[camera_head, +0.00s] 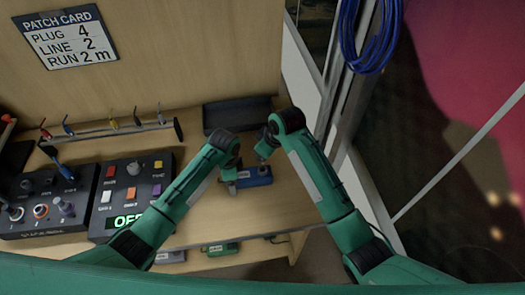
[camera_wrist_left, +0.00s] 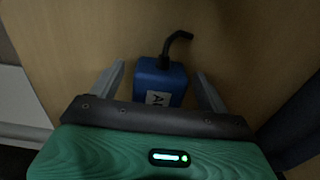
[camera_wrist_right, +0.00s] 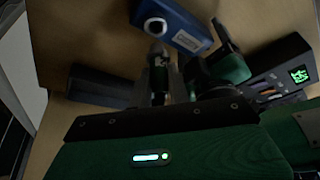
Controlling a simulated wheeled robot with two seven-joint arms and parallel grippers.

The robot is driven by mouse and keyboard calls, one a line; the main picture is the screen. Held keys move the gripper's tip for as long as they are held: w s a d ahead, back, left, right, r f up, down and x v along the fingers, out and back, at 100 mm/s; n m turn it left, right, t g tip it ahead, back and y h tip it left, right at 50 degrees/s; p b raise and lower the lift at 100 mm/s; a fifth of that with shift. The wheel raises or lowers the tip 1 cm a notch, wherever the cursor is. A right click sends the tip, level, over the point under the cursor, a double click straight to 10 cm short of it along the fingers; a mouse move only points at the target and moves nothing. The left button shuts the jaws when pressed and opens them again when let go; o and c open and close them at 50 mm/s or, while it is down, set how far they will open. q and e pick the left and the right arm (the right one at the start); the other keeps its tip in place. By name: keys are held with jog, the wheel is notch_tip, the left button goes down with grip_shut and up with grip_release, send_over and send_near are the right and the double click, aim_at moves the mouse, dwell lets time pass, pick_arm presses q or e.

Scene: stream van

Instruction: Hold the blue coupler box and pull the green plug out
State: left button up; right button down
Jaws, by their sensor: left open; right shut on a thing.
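The blue coupler box (camera_head: 256,176) lies on the wooden bench. My left gripper (camera_head: 232,185) is at its left end. In the left wrist view the box (camera_wrist_left: 160,82) shows between the two spread fingers, with gaps on both sides and a black cable leaving its far end. My right gripper (camera_head: 263,158) is just behind the box, shut. In the right wrist view it holds a plug with a silver tip (camera_wrist_right: 157,58); its green body is mostly hidden in shadow. The box (camera_wrist_right: 185,25) shows a round pale-rimmed socket, and the plug tip appears just outside it.
Control panels (camera_head: 130,190) fill the bench to the left. A rack of small cables (camera_head: 110,130) is behind them. Small boxes (camera_head: 219,249) sit below the front edge. Blue cable (camera_head: 370,40) hangs at right.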

pick_arm(q)
notch_tip(320, 180, up, 12)
dwell(0.4)
jog(key=shift+f, duration=0.15)
